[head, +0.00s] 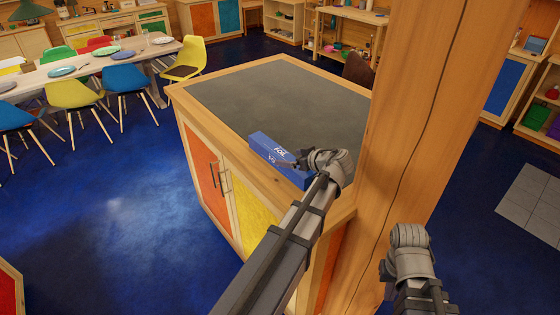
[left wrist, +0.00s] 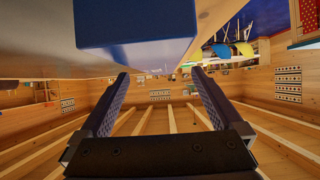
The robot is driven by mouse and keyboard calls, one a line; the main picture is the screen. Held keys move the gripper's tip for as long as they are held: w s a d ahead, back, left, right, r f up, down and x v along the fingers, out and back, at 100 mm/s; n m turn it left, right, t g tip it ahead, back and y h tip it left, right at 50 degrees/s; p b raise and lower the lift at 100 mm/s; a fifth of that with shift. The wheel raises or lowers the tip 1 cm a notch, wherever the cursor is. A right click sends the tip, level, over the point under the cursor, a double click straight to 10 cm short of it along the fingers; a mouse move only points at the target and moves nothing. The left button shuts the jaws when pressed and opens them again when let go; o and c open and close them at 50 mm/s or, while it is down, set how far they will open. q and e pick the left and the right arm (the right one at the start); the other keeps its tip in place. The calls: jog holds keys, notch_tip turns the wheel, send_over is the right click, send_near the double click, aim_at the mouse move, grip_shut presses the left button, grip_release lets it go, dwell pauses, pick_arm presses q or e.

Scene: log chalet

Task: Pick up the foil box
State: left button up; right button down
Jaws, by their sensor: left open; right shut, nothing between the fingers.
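The foil box (head: 275,150) is a long blue carton with white lettering. It lies along the front edge of the dark-topped cabinet (head: 240,95). My left gripper (head: 301,158) is at the box's right end, and my wrist and arm hide that end in part. In the left wrist view the blue box (left wrist: 135,22) fills the top middle, just above the tips of the two spread fingers (left wrist: 157,76). The left gripper is open and holds nothing. My right gripper (head: 389,272) is low at the right, shut and empty, away from the box.
A thick wooden post (head: 415,120) stands close to the right of the cabinet, between it and my right arm. A dining table (head: 90,65) with coloured chairs stands at the back left. The blue floor (head: 120,215) left of the cabinet is clear.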

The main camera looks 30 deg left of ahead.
aim_at(284, 156)
pick_arm(q)
jog(key=b+x, duration=0.2)
jog(key=x, duration=0.3)
jog(key=shift+w+d, duration=0.2)
jog(key=shift+a+f, duration=0.1)
jog(key=shift+a, duration=0.15)
jog(key=shift+c, duration=0.5)
grip_shut()
